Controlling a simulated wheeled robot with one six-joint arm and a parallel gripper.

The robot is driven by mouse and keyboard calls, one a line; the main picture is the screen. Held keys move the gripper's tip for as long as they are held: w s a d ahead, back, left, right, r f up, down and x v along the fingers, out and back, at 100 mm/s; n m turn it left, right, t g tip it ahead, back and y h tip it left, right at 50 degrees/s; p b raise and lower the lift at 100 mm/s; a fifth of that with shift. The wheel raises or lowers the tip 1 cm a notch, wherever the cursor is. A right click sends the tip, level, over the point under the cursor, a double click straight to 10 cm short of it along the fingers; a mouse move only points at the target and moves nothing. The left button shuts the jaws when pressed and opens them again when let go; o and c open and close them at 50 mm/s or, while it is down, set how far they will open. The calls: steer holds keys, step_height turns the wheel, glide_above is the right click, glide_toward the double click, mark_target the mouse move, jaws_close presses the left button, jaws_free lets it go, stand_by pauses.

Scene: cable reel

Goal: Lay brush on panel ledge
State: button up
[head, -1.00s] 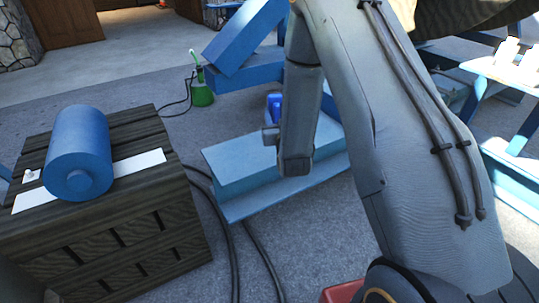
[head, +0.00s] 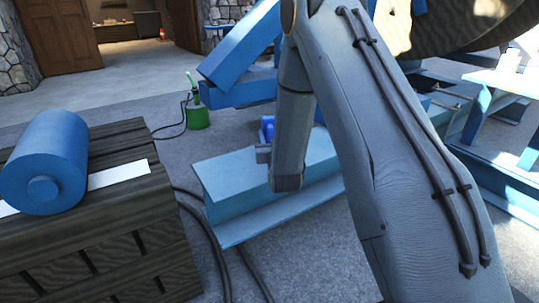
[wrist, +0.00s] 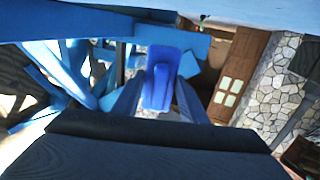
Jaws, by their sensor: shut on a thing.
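A bright blue object, apparently the brush (wrist: 158,85), stands between the two fingers of my gripper (wrist: 158,100) in the wrist view, which is shut on it. In the head view a bit of the same blue (head: 267,124) shows beside my arm. My forearm hides most of the gripper and the brush there. The brush's bristles cannot be made out. I cannot tell for sure which surface is the panel ledge. A light blue stepped beam (head: 228,192) lies on the floor behind my arm.
A dark wooden crate (head: 105,240) at the left carries a blue cylinder (head: 47,160) on a white strip. Black cables (head: 222,268) run across the floor. Blue frames (head: 507,95) crowd the right.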

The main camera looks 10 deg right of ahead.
steer(key=shift+f+b, duration=0.75)
steer(key=shift+f, duration=2.15)
steer(key=shift+f, duration=0.15)
steer(key=o, duration=1)
